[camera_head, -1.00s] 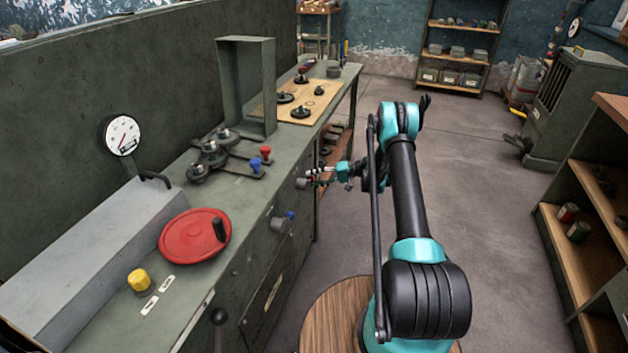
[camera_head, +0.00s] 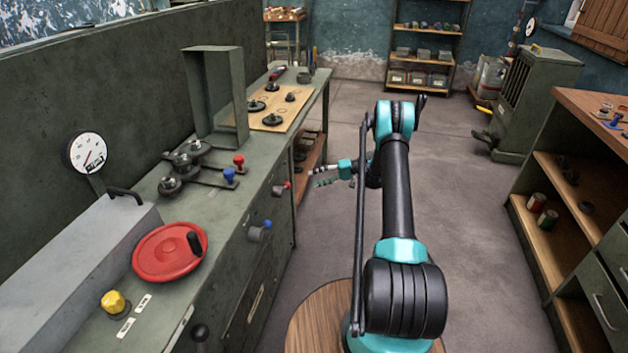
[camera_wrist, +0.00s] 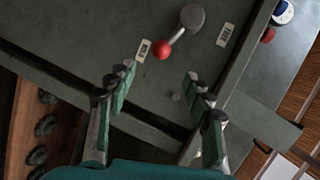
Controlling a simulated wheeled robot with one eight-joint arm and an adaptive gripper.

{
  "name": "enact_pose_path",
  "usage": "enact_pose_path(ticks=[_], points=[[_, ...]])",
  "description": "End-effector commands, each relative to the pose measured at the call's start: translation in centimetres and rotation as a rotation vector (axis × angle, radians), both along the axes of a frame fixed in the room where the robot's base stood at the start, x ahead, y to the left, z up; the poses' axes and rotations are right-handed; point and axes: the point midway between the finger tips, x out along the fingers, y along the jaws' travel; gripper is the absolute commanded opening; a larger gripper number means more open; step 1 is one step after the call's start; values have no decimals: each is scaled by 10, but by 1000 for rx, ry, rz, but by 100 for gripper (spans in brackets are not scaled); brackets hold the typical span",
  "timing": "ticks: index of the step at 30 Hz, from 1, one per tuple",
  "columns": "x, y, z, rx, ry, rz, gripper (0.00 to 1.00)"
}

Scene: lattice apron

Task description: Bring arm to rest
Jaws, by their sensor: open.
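My gripper (camera_head: 316,176) is at the end of the arm in the head view, over the floor just right of the green workbench (camera_head: 222,222). It also shows in the wrist view (camera_wrist: 160,85), where its two fingers stand apart with nothing between them. Beyond the fingers in the wrist view is a lever with a red ball knob (camera_wrist: 162,50) on a green panel. The panel carries two small white labels. The gripper looks apart from the bench, though the exact gap is hard to tell.
The bench carries a red handwheel (camera_head: 160,262), a yellow knob (camera_head: 114,302), a dial gauge (camera_head: 87,152) and a green open frame (camera_head: 197,98). Levers stick out from its front. A wooden shelf unit (camera_head: 545,236) stands at the right. The floor (camera_head: 455,165) between is clear.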

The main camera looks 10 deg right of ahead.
Motion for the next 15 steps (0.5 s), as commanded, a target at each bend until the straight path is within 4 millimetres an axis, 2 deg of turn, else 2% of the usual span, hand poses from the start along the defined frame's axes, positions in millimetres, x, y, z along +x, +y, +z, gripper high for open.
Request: enact_pose_path(ticks=[5, 8, 15], points=[[0, 1, 1, -3, 1, -1, 52], [-1, 3, 10, -23, 5, -7, 52], [-16, 16, 58, -164, 36, -49, 52]])
